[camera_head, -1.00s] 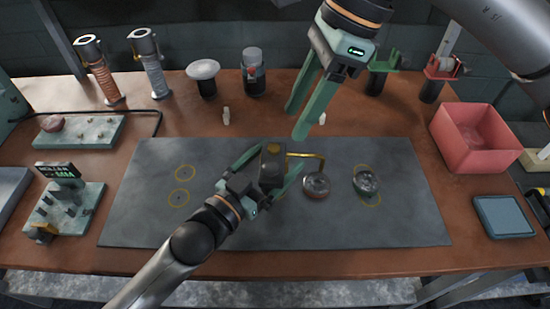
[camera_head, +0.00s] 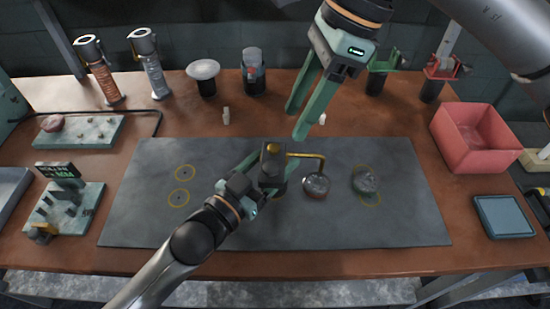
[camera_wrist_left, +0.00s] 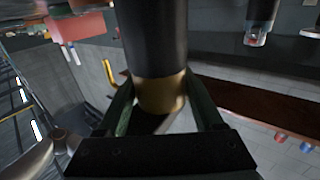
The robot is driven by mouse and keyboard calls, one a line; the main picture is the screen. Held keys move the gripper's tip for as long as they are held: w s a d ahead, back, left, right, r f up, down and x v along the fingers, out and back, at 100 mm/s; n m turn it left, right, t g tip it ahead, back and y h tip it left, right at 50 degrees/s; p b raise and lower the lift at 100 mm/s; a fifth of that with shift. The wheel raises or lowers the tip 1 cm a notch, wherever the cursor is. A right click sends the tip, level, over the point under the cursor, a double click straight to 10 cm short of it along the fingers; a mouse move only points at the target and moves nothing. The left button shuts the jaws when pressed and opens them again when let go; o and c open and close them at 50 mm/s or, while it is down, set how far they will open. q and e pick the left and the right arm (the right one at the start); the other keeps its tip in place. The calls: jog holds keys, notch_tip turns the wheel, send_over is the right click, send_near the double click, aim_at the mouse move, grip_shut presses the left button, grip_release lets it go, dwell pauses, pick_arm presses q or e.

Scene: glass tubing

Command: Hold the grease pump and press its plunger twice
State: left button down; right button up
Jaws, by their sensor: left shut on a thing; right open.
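The grease pump (camera_head: 272,172) is a dark body with a yellow plunger top (camera_head: 273,148) and a brass spout (camera_head: 312,156) reaching right. It stands upright on the grey mat (camera_head: 330,225). My left gripper (camera_head: 262,176) is shut on the pump body from the lower left. In the left wrist view the pump (camera_wrist_left: 152,45) shows as a dark cylinder with a brass band between the fingers (camera_wrist_left: 155,105). A small round dish (camera_head: 316,186) sits under the spout's end. My right gripper (camera_head: 298,122) is open and empty, above and behind the pump.
Another round dish (camera_head: 364,181) lies on a yellow ring at the right of the mat. Two empty yellow rings (camera_head: 183,173) mark the left. A pink bin (camera_head: 474,139) and blue pad (camera_head: 503,216) stand at right. A gauge fixture (camera_head: 70,200) is at left.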

aim_at(271, 166)
jog(key=shift+a+n, duration=0.2)
jog(key=shift+n, duration=0.2)
jog(key=shift+c, duration=1.4)
jog(key=n, duration=0.1)
jog(key=a+n+h, duration=0.1)
jog(key=n, duration=0.1)
jog(key=a+n, duration=0.1)
jog(key=shift+s+a+h, duration=0.1)
jog(key=shift+s+h, duration=0.2)
jog(key=shift+h, duration=0.1)
jog(key=c, duration=0.4)
jog(key=n, duration=0.1)
jog(key=a+n+h, duration=0.1)
jog(key=n, duration=0.1)
grip_shut()
jog(key=shift+a+f+n+t+h, duration=0.15)
jog(key=shift+f+n, duration=0.3)
jog(key=shift+f, duration=0.65)
jog(key=shift+f+n+t+h, duration=0.1)
jog(key=shift+f+n+h, duration=0.25)
jog(key=shift+f, duration=0.8)
jog(key=shift+a+f+n+t+h, duration=0.1)
jog(key=shift+f+n, duration=0.4)
jog(key=shift+f, duration=0.6)
